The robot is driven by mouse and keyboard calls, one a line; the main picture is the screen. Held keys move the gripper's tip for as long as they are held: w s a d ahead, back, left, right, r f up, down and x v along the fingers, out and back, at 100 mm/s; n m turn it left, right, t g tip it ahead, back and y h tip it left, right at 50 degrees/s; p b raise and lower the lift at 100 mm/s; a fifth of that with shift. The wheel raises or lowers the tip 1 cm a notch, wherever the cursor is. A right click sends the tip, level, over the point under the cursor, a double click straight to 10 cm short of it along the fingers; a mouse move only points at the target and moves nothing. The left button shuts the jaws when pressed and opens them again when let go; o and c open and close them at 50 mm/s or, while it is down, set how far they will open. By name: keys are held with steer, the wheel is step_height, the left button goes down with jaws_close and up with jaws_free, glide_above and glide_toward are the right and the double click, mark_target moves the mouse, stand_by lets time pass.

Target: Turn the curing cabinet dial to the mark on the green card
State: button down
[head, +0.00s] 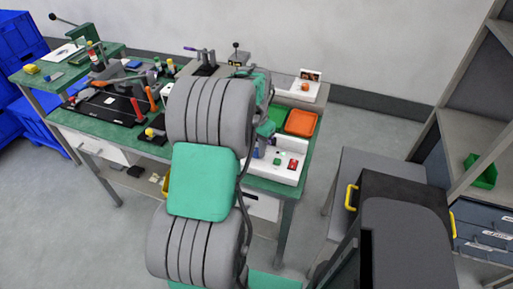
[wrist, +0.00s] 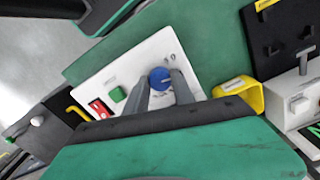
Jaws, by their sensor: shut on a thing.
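A round blue dial (wrist: 160,77) sits on a white control panel (wrist: 118,75), with small dark marks beside it that are too small to read. In the wrist view, the two grey fingers of my gripper (wrist: 162,88) reach the dial from either side and are shut on it. A green button (wrist: 118,94) and a red switch (wrist: 100,108) are on the same panel, left of the dial. In the head view, the white panel (head: 262,172) is at the bench's right end, partly hidden by my arm. I cannot make out the green card.
A yellow bin (wrist: 240,95) stands close to the right of my gripper in the wrist view. An orange tray (head: 301,122) and a green tray (head: 277,117) lie behind the panel in the head view. Tools and a black board (head: 108,107) fill the bench's left part.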

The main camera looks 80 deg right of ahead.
mark_target(257, 150)
steer(key=m, duration=1.1)
steer(key=shift+m, duration=0.3)
stand_by(0.4)
steer(key=c, duration=1.1)
jaws_free()
steer(key=shift+o, duration=0.2)
step_height(257, 150, up, 8)
steer(key=shift+f, duration=0.1)
